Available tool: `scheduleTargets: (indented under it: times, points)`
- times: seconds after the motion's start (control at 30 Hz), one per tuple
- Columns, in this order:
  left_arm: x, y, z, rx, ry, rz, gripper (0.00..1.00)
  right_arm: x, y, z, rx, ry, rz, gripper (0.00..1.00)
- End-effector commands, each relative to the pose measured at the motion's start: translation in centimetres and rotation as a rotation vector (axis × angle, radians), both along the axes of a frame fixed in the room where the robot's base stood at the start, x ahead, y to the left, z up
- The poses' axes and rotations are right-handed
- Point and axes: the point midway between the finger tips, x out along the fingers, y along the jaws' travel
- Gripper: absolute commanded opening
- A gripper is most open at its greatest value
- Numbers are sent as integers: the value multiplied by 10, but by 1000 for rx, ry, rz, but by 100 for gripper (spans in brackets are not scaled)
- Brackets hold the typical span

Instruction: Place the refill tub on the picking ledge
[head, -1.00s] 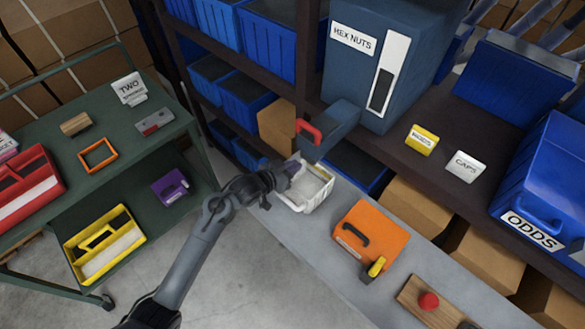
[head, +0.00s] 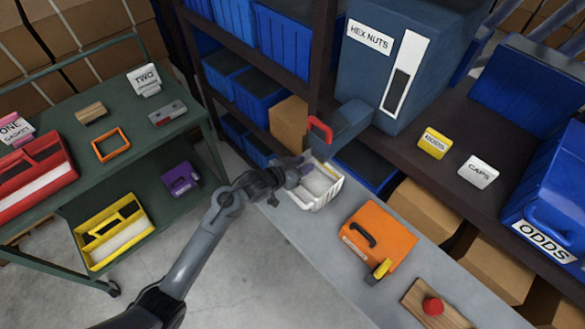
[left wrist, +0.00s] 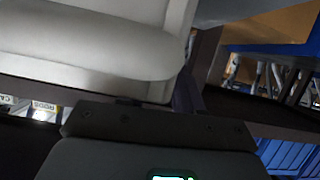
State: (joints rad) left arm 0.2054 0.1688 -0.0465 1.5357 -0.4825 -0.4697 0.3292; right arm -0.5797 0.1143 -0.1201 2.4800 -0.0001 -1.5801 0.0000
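The refill tub, which I take to be the white open tub (head: 325,197), sits at the left end of the grey picking ledge (head: 310,244). It looks level and has pale contents. My left gripper (head: 304,169) reaches over its left rim. In the left wrist view the tub's pale wall (left wrist: 90,50) fills the upper left, very close to the gripper. One dark finger (left wrist: 187,95) lies beside it. The fingertips are mostly hidden, so I cannot tell whether they grip the rim. My right gripper is not in view.
An orange box (head: 378,238) and a board with a red knob (head: 433,305) occupy the ledge to the right. The blue hex nuts dispenser (head: 385,70), with a red handle (head: 320,130), stands close behind the tub. A green cart (head: 70,130) is at left.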

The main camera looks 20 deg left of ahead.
Motion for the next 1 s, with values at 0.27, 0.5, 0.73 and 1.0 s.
scheduleTargets:
  times: [0.27, 0.5, 0.73, 1.0]
  points:
    - [-31, 14, 16, 2, -1, 0, 35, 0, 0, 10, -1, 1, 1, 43]
    - [-69, 29, 33, 1, 0, 0, 35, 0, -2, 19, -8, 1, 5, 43]
    - [-93, 40, 43, -1, -1, 0, 35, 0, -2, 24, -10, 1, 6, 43]
    - [-114, 41, 39, 38, 34, 25, 35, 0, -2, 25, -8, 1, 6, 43]
